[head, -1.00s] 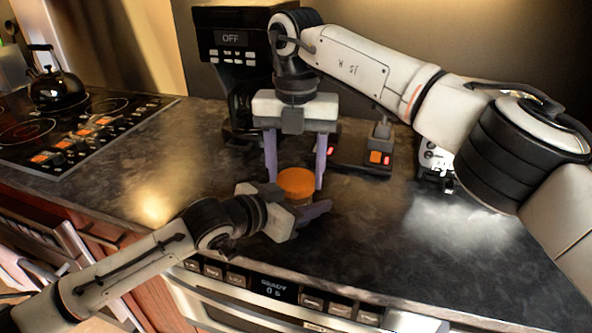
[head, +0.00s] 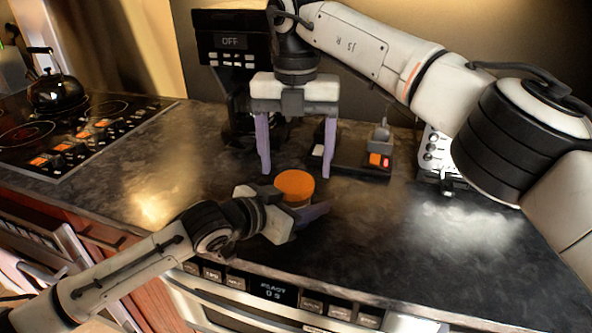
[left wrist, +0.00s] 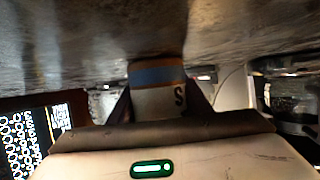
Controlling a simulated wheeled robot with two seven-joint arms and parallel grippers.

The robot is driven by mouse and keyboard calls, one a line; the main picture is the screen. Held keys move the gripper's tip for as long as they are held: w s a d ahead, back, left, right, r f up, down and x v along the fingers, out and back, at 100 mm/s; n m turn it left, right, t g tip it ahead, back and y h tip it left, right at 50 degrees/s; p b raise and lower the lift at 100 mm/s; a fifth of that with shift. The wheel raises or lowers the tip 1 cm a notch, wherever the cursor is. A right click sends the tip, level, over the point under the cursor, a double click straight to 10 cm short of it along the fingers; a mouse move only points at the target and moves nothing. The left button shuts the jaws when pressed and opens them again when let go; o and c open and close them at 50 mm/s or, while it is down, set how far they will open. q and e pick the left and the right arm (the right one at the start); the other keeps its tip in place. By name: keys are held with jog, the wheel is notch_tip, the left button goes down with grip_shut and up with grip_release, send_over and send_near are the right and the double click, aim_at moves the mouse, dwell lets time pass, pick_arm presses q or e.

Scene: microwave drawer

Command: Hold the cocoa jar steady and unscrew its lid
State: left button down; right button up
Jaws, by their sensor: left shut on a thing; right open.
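The cocoa jar shows in the head view as an orange lid (head: 294,184) on top of a mostly hidden body near the counter's front edge. In the left wrist view the jar body (left wrist: 158,98) is pale with a blue band and a dark letter. My left gripper (head: 300,216) is shut around the jar body from the front left. The lid stays above its fingers. My right gripper (head: 297,173) is open and points down, with its purple fingers spread wide. Its tips are above and behind the lid in the picture, and it holds nothing.
A black coffee machine (head: 232,50) reading OFF stands behind. A dark device with a lit orange button (head: 376,160) and a silver appliance (head: 434,155) stand to the right. A kettle (head: 55,90) sits on the stove at far left. The microwave drawer's panel (head: 272,290) lies below the front edge.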

aim_at(294, 181)
jog(key=shift+r, duration=0.95)
jog(key=shift+c, duration=0.4)
notch_tip(294, 181, up, 2)
jog(key=shift+a+r+m, duration=0.15)
jog(key=shift+r+m, duration=0.1)
jog(key=shift+m, duration=0.75)
jog(key=shift+f, duration=3.9)
jog(key=c, duration=1.1)
jog(key=n, duration=0.3)
